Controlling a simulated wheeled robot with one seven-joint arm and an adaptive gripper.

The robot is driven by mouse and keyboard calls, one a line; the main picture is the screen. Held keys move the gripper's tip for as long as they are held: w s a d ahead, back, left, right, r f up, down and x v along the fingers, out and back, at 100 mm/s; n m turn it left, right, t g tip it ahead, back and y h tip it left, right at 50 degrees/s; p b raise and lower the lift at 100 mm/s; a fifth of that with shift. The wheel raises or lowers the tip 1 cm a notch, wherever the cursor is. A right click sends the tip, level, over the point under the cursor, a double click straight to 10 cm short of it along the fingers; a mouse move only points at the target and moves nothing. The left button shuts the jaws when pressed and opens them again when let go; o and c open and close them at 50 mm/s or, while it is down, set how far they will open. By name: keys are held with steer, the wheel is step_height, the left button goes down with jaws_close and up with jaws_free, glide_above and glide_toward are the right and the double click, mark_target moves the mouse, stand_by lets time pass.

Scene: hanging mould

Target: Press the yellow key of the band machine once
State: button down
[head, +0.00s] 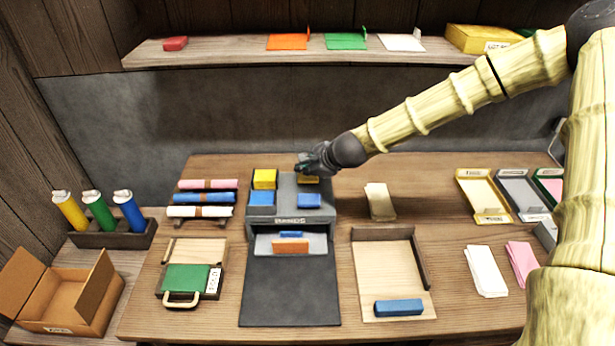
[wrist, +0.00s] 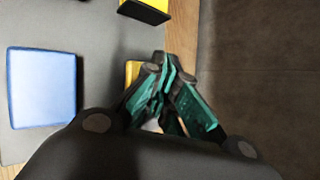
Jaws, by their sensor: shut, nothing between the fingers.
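The band machine (head: 290,222) is a grey box marked BANDS in the middle of the table. Its yellow key (head: 308,181) is at the back right of its top, behind a blue key (head: 309,201). My gripper (head: 304,166) is shut and empty, right over the yellow key and hiding part of it. In the wrist view my shut fingertips (wrist: 164,72) are beside the visible sliver of the yellow key (wrist: 132,72), covering the rest. The blue key (wrist: 42,88) is fully visible there. I cannot tell whether the fingertips touch the yellow key.
A shelf (head: 225,52) runs along the wall behind.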

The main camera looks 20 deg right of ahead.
mark_target(305, 177)
steer(key=shift+f+b, duration=0.55)
steer(key=shift+f, duration=0.2)
stand_by(0.8)
steer(key=shift+r, duration=0.1)
stand_by(0.3)
steer(key=shift+r+p, duration=0.95)
steer(key=shift+r, duration=0.25)
steer(key=shift+r+p, duration=1.9)
steer(key=shift+r, duration=0.6)
